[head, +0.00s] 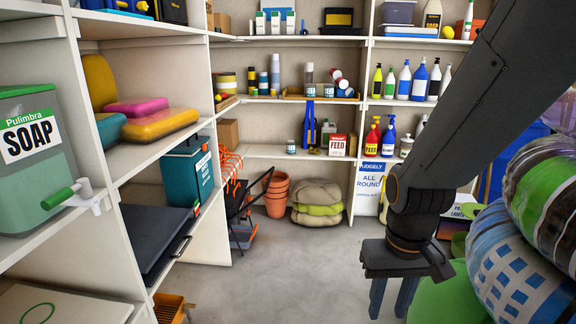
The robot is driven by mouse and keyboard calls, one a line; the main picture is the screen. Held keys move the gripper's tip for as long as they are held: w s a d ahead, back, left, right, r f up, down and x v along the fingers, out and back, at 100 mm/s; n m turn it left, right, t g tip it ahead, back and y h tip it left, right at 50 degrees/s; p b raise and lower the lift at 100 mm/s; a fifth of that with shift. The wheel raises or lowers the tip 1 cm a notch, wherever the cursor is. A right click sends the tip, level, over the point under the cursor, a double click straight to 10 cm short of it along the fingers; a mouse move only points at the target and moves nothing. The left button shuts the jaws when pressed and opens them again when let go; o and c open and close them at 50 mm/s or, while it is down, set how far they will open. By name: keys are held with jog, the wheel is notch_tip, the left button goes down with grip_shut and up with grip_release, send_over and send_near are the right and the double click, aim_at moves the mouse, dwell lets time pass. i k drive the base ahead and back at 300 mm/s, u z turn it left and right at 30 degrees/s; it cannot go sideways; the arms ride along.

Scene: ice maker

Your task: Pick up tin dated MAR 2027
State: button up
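No date such as MAR 2027 can be read on any tin from here. Several small tins (341,84) stand and lie in a shallow wooden tray (292,95) on the back shelf; at least one lies on its side. One small tin (291,147) with a pale label stands alone on the shelf below. A stack of tins or rolls (228,86) stands at the left of the back shelf. My gripper (392,300) points down at the lower right, far in front of these shelves. Its two fingers are apart with nothing visible between them.
Shelves with a soap dispenser (30,150), sponges (160,124) and a teal box (189,170) line the left. Large patterned bags (520,265) crowd the right beside my arm. Terracotta pots (276,195) and stacked sacks (316,200) stand at the back. The middle floor (290,265) is clear.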

aim_at(290, 144)
jog(key=i, duration=4.1)
jog(key=u, duration=0.4)
